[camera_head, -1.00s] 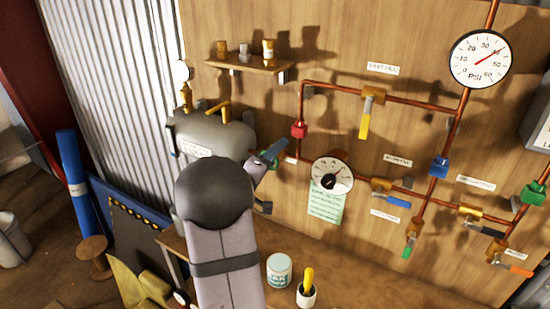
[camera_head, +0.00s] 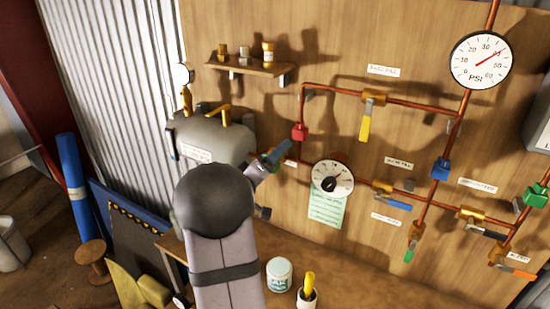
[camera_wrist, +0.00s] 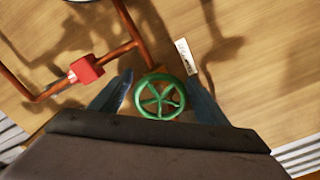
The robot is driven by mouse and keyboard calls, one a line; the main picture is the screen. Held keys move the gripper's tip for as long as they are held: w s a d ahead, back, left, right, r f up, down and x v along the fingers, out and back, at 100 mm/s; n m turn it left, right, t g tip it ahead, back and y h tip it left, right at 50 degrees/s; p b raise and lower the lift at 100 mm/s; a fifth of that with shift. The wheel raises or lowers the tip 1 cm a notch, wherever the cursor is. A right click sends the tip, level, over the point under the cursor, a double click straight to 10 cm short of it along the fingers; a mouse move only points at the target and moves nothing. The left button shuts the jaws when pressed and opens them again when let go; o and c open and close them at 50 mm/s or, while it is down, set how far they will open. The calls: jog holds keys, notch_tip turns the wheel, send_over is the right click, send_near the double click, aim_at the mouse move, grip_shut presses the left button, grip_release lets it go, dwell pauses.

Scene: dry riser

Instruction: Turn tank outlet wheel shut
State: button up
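The tank outlet wheel (camera_wrist: 160,97) is a green spoked handwheel, seen face-on in the wrist view at the end of a copper pipe. My gripper (camera_wrist: 158,88) has its two blue-grey fingers apart, one on each side of the wheel. The left finger shows a small gap to the rim; the right finger is close to the rim, and I cannot tell if they touch. In the head view my gripper (camera_head: 272,158) is at the right of the grey tank (camera_head: 212,138), and my arm hides most of the wheel.
A red fitting (camera_wrist: 86,69) sits on the copper pipe near the wheel. A small white label (camera_wrist: 186,57) is on the wooden wall. A dial gauge (camera_head: 333,180) is just right of my gripper. A white tin (camera_head: 279,274) and a cup (camera_head: 307,296) stand on the bench below.

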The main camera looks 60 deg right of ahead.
jog(key=shift+a, duration=0.1)
jog(key=a+b, duration=0.2)
jog(key=a, duration=0.5)
jog(key=shift+a, duration=0.1)
dwell(0.3)
jog(key=a+n, duration=0.1)
jog(key=n, duration=0.3)
jog(key=a+n+p, duration=0.1)
jog(key=n, duration=0.4)
jog(key=a+n+p, duration=0.1)
jog(key=n, duration=0.3)
jog(key=shift+a, duration=0.2)
jog(key=shift+d, duration=0.1)
